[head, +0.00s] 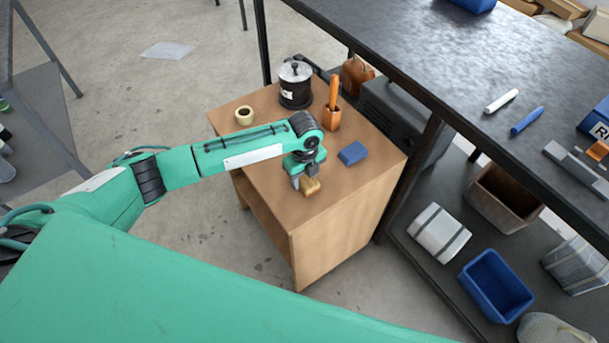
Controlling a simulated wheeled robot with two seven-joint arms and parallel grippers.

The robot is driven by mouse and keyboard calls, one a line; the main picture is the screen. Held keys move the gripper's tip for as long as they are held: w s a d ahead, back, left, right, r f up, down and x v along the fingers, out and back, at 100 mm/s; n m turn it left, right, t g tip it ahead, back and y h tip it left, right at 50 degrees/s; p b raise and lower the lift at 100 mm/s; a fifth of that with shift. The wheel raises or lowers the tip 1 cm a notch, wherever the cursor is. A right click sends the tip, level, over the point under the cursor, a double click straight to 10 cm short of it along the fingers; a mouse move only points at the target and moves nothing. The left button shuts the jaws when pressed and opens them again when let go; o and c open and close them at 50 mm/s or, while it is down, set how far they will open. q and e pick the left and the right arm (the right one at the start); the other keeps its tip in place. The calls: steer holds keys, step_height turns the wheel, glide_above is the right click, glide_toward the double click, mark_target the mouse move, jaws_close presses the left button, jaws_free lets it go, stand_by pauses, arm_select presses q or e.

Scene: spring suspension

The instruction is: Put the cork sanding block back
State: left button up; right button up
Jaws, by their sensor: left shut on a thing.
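The cork sanding block (311,188) is a small tan block low over the top of the wooden cabinet (347,195), near its front left edge. My left gripper (304,181) reaches in from the left, points down and is shut on the cork block. I cannot tell whether the block touches the cabinet top. The gripper hides part of the block. My right gripper is not in view.
On the cabinet stand a blue block (353,153), an orange holder (332,118) with a handle in it, a black pot (295,85) and a tape roll (244,115). A dark workbench (450,60) stands close at right, with bins on its lower shelf.

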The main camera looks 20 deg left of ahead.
mark_target(305, 176)
arm_select(q)
steer(key=o, duration=1)
steer(key=shift+f, duration=0.1)
steer(key=shift+c, duration=0.2)
steer(key=shift+o, duration=0.4)
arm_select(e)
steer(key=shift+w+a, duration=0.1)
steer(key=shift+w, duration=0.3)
arm_select(q)
step_height(305, 176, up, 12)
steer(key=b, duration=0.1)
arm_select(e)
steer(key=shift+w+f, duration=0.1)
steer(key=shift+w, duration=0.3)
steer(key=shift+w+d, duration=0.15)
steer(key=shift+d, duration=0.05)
